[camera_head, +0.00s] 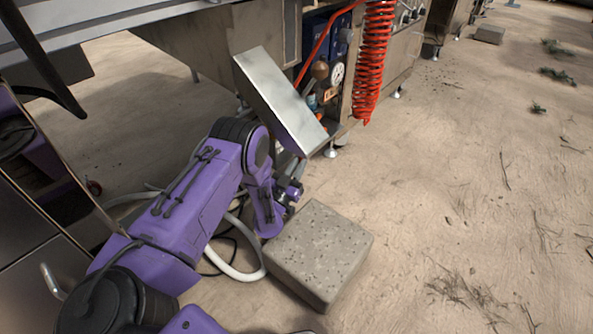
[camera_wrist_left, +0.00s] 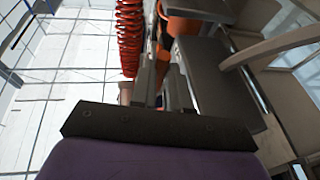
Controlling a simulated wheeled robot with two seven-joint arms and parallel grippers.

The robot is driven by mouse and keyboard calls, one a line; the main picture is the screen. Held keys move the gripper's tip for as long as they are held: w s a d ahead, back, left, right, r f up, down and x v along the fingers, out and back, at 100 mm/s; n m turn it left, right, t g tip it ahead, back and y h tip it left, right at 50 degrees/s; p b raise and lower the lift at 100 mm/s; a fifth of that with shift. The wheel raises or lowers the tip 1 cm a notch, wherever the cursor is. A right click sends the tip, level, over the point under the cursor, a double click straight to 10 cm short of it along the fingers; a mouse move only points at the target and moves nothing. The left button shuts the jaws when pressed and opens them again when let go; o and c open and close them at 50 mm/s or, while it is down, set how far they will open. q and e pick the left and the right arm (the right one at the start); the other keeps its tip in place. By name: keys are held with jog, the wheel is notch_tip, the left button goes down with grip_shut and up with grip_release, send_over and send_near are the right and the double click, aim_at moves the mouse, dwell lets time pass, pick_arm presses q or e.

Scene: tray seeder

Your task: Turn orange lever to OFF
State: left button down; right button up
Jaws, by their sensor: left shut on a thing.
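My left gripper (camera_head: 293,183) is low beside the machine, just below a tilted metal panel (camera_head: 280,100) that hides part of that area. In the left wrist view its two fingers (camera_wrist_left: 162,82) point up the picture and are close together. Orange parts (camera_wrist_left: 181,22) show just beyond the fingertips; the orange lever appears to be among them, and the fingers are shut on it. The exact contact is dark and small. The lever's OFF marking cannot be read. My right gripper is not in view.
A red coiled hose (camera_head: 373,60) hangs beside a round gauge (camera_head: 337,74). A speckled stone block (camera_head: 320,250) lies on the ground beside my left arm. A white hose (camera_head: 236,272) loops under the arm. The sandy ground to the right is mostly clear.

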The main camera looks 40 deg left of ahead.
pick_arm(q)
jog(key=c, duration=1.4)
grip_release()
